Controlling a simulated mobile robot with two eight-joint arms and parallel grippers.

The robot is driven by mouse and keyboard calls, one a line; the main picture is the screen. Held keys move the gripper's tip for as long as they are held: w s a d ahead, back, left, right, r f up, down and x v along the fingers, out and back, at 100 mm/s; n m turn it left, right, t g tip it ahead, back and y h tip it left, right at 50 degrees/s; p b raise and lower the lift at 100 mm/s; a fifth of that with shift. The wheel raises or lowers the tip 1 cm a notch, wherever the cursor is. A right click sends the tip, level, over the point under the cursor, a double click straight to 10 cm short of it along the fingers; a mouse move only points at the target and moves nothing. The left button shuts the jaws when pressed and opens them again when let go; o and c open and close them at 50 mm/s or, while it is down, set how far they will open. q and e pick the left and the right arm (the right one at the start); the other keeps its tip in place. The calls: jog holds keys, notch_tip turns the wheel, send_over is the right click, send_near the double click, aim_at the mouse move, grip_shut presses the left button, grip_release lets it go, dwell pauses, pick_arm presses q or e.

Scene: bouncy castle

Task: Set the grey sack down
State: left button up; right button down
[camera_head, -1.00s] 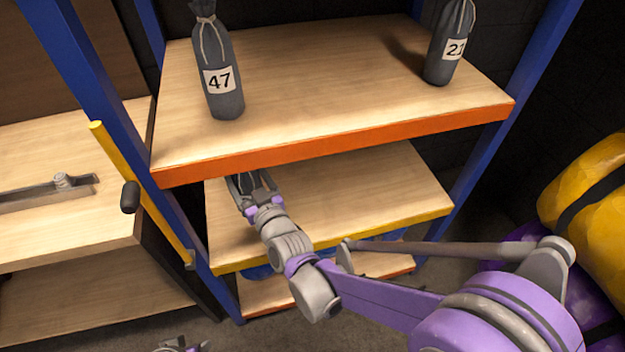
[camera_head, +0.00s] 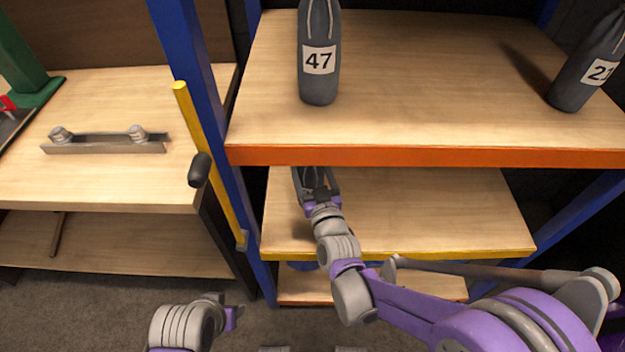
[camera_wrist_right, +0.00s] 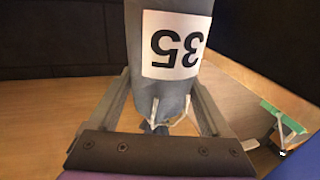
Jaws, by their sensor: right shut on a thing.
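My right gripper (camera_head: 315,188) reaches in between the top shelf and the middle shelf, near the left end. It is shut on a grey sack (camera_head: 299,178), largely hidden by the top shelf and the gripper. In the right wrist view the grey sack (camera_wrist_right: 170,90) sits between the fingers, its label 35 upside down and its white-corded neck towards the gripper. Wooden shelf surface shows around it; I cannot tell whether the sack touches it. Of my left arm, only grey links and a purple part show at the bottom left; its fingers cannot be made out.
The top shelf (camera_head: 430,100) has an orange edge and holds sack 47 (camera_head: 319,75) and another numbered sack (camera_head: 588,75). The middle shelf (camera_head: 430,210) is bare to the right. A blue post (camera_head: 182,60) and yellow bar (camera_head: 205,140) stand left, beside a workbench (camera_head: 110,185).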

jog(key=shift+f+b, duration=0.65)
jog(key=shift+f, duration=1.05)
jog(key=shift+f, duration=0.2)
grip_release()
jog(key=shift+r, duration=0.2)
jog(key=p+v, duration=0.1)
jog(key=v, duration=1.1)
